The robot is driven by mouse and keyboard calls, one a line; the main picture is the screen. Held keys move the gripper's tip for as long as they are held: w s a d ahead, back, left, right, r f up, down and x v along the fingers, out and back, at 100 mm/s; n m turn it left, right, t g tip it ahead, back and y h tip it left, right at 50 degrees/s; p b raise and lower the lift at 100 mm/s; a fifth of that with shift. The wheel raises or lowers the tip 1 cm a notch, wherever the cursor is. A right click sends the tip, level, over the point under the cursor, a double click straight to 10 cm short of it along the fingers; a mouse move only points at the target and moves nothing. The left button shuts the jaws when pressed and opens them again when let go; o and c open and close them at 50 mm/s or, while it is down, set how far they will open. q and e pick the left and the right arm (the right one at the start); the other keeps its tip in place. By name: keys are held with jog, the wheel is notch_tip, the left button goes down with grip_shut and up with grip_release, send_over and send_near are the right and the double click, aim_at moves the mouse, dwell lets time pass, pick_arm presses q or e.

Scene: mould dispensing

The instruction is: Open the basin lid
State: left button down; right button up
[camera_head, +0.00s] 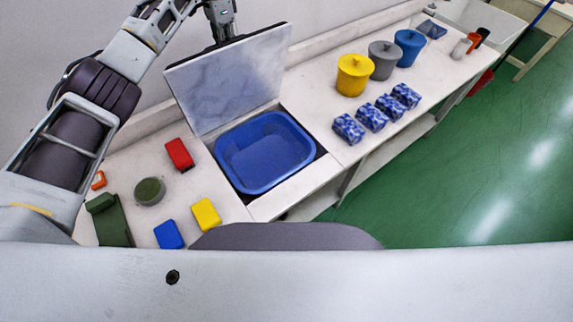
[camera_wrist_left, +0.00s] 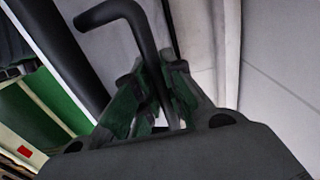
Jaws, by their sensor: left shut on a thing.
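The basin lid (camera_head: 228,80) is a white marbled panel with a dark top edge. It stands raised, nearly upright, along the back of the blue basin (camera_head: 265,152), whose inside is uncovered. My left gripper (camera_head: 222,32) is at the lid's top edge, with its fingertips hidden behind the panel. In the left wrist view, my left gripper (camera_wrist_left: 158,100) has its green-padded fingers closed around a black bent handle (camera_wrist_left: 131,14). My right gripper is not in view.
Yellow (camera_head: 354,74), grey (camera_head: 384,60) and blue (camera_head: 408,47) lidded pots stand right of the basin, behind several blue-patterned blocks (camera_head: 372,117). Left of it lie a red block (camera_head: 179,153), a yellow block (camera_head: 206,214), a blue block (camera_head: 168,234) and a round green-topped dish (camera_head: 149,191).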

pick_arm(q)
jog(key=shift+w+a, duration=0.2)
jog(key=shift+w, duration=0.05)
jog(key=shift+w+a+r, duration=0.1)
jog(key=shift+w+a, duration=0.6)
jog(key=shift+w, duration=0.2)
jog(key=shift+w+a, duration=0.55)
jog(key=shift+w, duration=0.25)
jog(key=c, duration=0.6)
grip_release()
jog(key=shift+c, duration=0.2)
jog(key=shift+r, duration=0.1)
notch_tip(320, 180, up, 9)
dwell(0.7)
